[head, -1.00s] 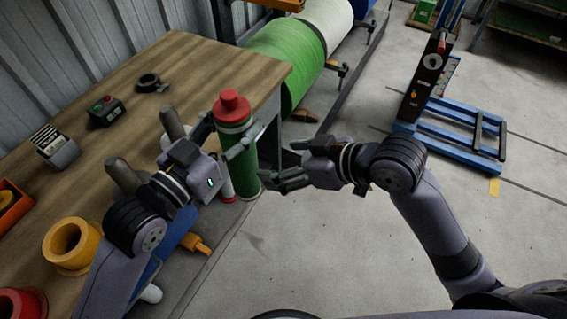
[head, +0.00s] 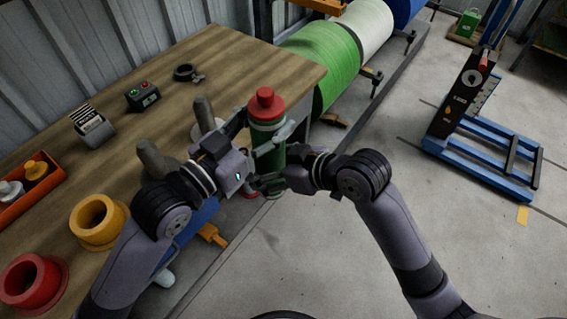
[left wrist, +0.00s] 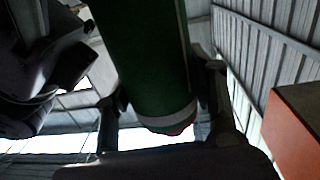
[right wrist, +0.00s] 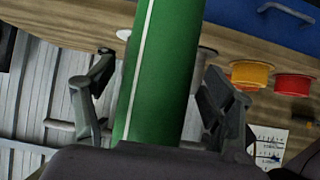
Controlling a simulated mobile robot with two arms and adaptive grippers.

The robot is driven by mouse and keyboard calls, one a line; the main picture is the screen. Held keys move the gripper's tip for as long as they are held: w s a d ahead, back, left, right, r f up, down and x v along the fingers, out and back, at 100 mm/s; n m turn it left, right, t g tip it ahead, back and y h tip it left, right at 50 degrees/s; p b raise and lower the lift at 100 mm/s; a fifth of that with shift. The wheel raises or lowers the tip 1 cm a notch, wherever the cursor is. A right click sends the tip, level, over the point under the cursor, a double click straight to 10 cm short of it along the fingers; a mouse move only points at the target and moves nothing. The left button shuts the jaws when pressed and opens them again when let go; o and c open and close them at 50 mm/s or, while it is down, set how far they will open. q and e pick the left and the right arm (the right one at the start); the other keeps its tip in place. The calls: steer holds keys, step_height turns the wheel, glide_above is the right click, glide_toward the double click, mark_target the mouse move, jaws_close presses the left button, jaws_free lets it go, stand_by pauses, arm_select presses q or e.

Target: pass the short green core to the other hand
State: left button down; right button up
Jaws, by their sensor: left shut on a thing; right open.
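The short green core (head: 270,154) is upright, with a red knobbed end (head: 265,102) and a pale band near the top, held off the table's front right edge. My left gripper (head: 266,137) is shut on it near its upper part; in the left wrist view the core (left wrist: 152,60) sits between the fingers (left wrist: 163,95). My right gripper (head: 269,181) is lower on the core, open, with a finger on each side. In the right wrist view the core (right wrist: 165,70) stands between the spread fingers (right wrist: 160,88); contact cannot be told.
The wooden table (head: 235,60) holds a yellow spool (head: 98,222), a red spool (head: 32,283), an orange tray (head: 40,207), a button box (head: 142,96) and grey pegs. A large green roll (head: 322,62) stands behind. Open floor lies to the right, with a blue stand (head: 490,160).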

arm_select(q)
steer(key=shift+r, duration=0.1)
arm_select(e)
steer(key=shift+w+a+f, duration=0.15)
steer(key=shift+w+a, duration=0.05)
steer(key=shift+a, duration=0.05)
steer(key=shift+c, duration=0.2)
steer(key=shift+s+a, duration=0.1)
steer(key=shift+s, duration=0.05)
steer(key=c, duration=1.5)
arm_select(q)
steer(key=c, duration=1.1)
jaws_free()
steer(key=o, duration=0.5)
